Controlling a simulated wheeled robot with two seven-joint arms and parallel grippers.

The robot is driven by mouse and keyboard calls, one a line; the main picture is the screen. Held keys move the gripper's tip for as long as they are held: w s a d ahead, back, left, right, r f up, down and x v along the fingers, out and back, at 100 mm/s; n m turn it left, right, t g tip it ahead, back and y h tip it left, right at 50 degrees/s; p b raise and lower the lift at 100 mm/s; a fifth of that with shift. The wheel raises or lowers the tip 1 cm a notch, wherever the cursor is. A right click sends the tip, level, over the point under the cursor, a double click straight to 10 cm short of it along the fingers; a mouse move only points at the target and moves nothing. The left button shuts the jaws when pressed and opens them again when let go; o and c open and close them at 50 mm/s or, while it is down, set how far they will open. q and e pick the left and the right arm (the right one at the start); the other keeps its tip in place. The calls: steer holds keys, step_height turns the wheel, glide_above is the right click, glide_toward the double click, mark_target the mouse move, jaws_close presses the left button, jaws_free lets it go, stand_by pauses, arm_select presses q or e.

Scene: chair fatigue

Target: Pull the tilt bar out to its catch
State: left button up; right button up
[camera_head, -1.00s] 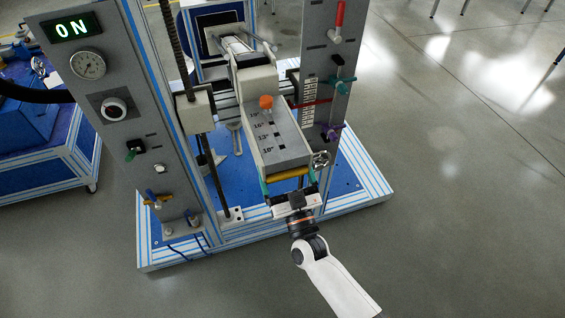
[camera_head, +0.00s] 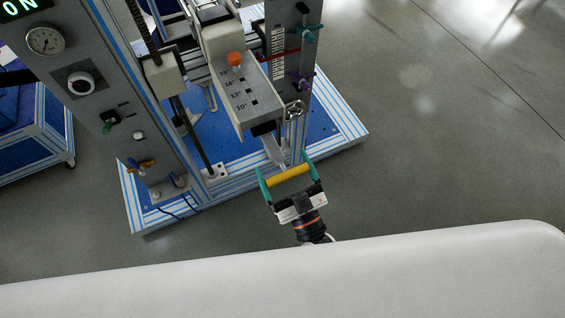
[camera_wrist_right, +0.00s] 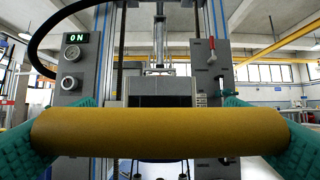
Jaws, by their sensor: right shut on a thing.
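The tilt bar shows as a yellow cross handle (camera_head: 289,176) on a grey metal bar (camera_head: 274,151). The grey bar sticks out of the front of a grey box (camera_head: 252,103) with degree marks. My right gripper (camera_head: 287,173) is shut on the yellow handle, its green fingers at the two ends. In the right wrist view the handle (camera_wrist_right: 160,131) lies level across the picture between both green fingers. An orange knob (camera_head: 235,59) stands on top of the box. The catch cannot be made out. My left gripper is not in view.
A grey panel (camera_head: 85,90) with gauge, knobs and lit ON display stands left. A second post (camera_head: 291,50) with coloured levers stands right. The blue base (camera_head: 330,122) has striped rails. The floor (camera_head: 430,130) to the right is clear. My own white part fills the bottom.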

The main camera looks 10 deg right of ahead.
steer(key=shift+s+f, duration=0.15)
steer(key=shift+f, duration=0.05)
steer(key=o, duration=1.1)
steer(key=shift+s+d+r, duration=0.1)
steer(key=shift+s+r, duration=0.05)
steer(key=shift+s, duration=0.05)
steer(key=shift+s+d+f, duration=0.1)
steer(key=shift+s+f, duration=0.15)
steer(key=shift+s, duration=0.05)
steer(key=b+v, duration=0.4)
steer(key=v, duration=0.7)
steer(key=shift+s, duration=0.15)
